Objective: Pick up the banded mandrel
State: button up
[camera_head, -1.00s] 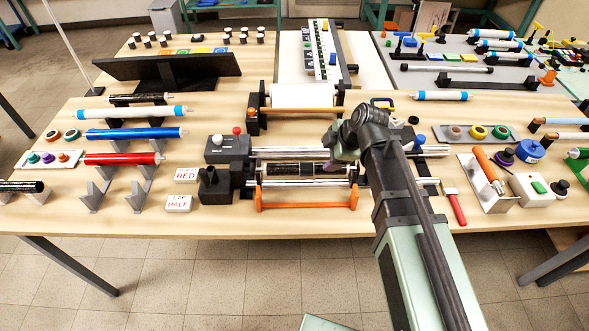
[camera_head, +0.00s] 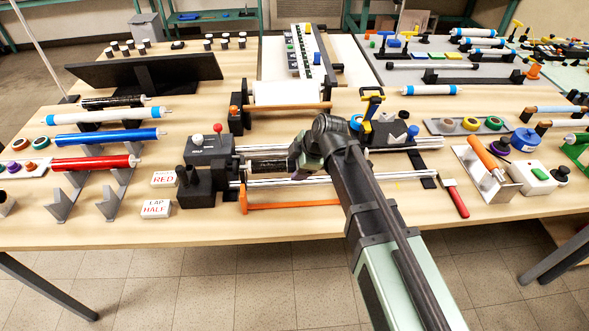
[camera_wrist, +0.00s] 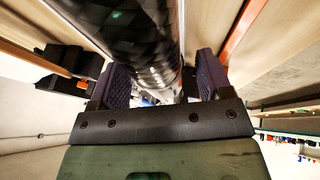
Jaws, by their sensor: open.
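A glossy black, dark-patterned mandrel (camera_head: 266,165) lies level in the winding machine, between the polished rods; the arm hides its right part. I take it for the banded mandrel, though bands are hard to make out. My gripper (camera_head: 303,160) is over its right part. In the wrist view the mandrel (camera_wrist: 140,35) runs in between my two textured jaws, with a shiny stretch toward its lower end. My gripper (camera_wrist: 160,80) is open, with a jaw on each side of it. I cannot tell whether either jaw touches it.
The black headstock (camera_head: 205,185) stands left of the mandrel, and a dark block (camera_head: 390,133) sits on the rods at right. An orange bar (camera_head: 290,205) runs along the front. Red (camera_head: 95,163) and blue (camera_head: 108,137) rollers rest on stands at left.

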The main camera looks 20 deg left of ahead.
jog(key=c, duration=1.2)
jog(key=shift+o, duration=0.2)
jog(key=shift+r, duration=0.1)
